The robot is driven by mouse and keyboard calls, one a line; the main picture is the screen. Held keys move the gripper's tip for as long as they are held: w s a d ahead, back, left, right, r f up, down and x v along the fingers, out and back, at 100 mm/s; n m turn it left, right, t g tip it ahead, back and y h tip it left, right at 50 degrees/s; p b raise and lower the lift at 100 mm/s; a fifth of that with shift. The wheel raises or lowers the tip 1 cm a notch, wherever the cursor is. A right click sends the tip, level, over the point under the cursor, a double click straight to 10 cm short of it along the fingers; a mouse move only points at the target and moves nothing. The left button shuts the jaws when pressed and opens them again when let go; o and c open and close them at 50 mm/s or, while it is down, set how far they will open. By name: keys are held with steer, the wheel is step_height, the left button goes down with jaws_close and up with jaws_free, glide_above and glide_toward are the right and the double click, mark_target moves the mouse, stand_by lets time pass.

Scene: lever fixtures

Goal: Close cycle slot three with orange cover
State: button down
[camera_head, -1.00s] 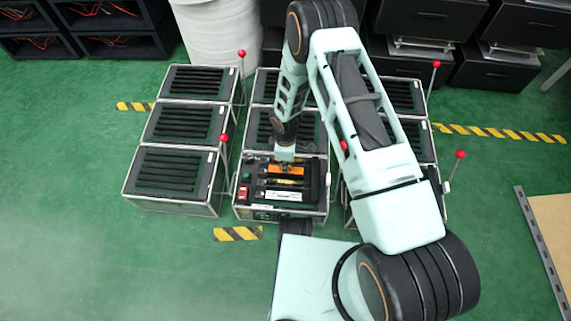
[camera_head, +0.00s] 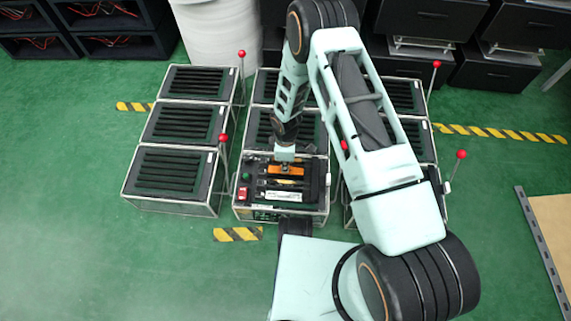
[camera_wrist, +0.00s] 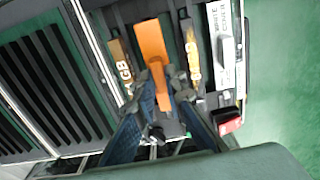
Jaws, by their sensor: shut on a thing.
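The orange cover (camera_head: 287,170) is at the middle front unit (camera_head: 281,213), over the rear part of its open top. It also shows in the wrist view (camera_wrist: 151,42) as a long orange strip lying between two gold-toned strips. My gripper (camera_wrist: 159,92) is shut on the orange cover near one end, with a fingertip on each side. In the head view, my gripper (camera_head: 285,158) hangs straight down over the unit and partly hides the cover. I cannot tell whether the cover is seated in a slot or just above it.
A white labelled strip (camera_head: 283,196) lies toward the front of the unit. A green button (camera_head: 246,177) and a red switch (camera_head: 243,193) sit at its left. Black slotted units stand behind and on both sides. Red-knobbed levers (camera_head: 223,138) rise between them. Green floor is clear at left.

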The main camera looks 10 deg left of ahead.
steer(key=shift+f+b, duration=0.9)
steer(key=shift+f, duration=0.25)
steer(key=c, duration=1.9)
jaws_free()
steer(key=shift+r, duration=0.1)
step_height(320, 180, up, 12)
